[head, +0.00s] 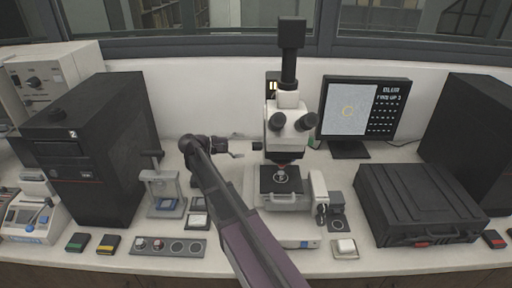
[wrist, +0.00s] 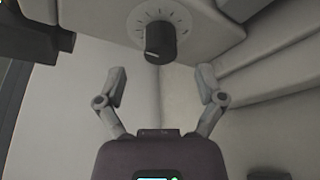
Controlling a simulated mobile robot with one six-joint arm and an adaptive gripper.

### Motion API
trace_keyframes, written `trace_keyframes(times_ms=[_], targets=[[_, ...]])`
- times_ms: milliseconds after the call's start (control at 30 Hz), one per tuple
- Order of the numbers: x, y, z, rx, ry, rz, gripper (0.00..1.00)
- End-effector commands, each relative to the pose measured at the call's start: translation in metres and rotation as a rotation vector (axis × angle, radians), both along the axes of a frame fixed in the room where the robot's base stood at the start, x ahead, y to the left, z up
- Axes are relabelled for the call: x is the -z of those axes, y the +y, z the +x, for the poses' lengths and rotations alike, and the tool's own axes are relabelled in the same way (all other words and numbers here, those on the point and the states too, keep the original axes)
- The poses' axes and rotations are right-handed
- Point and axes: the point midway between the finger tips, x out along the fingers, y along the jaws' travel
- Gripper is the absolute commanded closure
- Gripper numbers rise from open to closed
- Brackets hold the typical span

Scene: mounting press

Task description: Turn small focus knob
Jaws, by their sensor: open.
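The microscope (head: 285,122) stands on the bench in the head view, with a black head on top and two dark eyepieces. In the wrist view a black cylindrical knob (wrist: 160,42) sticks out from a pale body, with a round, tick-marked dial behind it. I take it to be the small focus knob; it does not show clearly in the head view. My gripper (wrist: 162,72) is open and empty. Its two fingertips are spread to the left and right below the knob in the picture, apart from it. In the head view my gripper (head: 236,149) is just left of the microscope.
A monitor (head: 361,108) at the right reads "BLUR" and "FINE UP 3" beside a pale picture with a yellowish ring. A black case (head: 420,200) lies at the right. A small press (head: 165,190) and a row of round controls (head: 168,246) stand at the left.

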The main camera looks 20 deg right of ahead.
Motion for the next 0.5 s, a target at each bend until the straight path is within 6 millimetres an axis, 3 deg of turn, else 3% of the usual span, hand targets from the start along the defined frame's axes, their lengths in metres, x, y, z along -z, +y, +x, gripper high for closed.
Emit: trace_keyframes(times_ms=[500], targets=[[0.012,-0.052,-0.005,-0.001,0.0,0.0,0.13]])
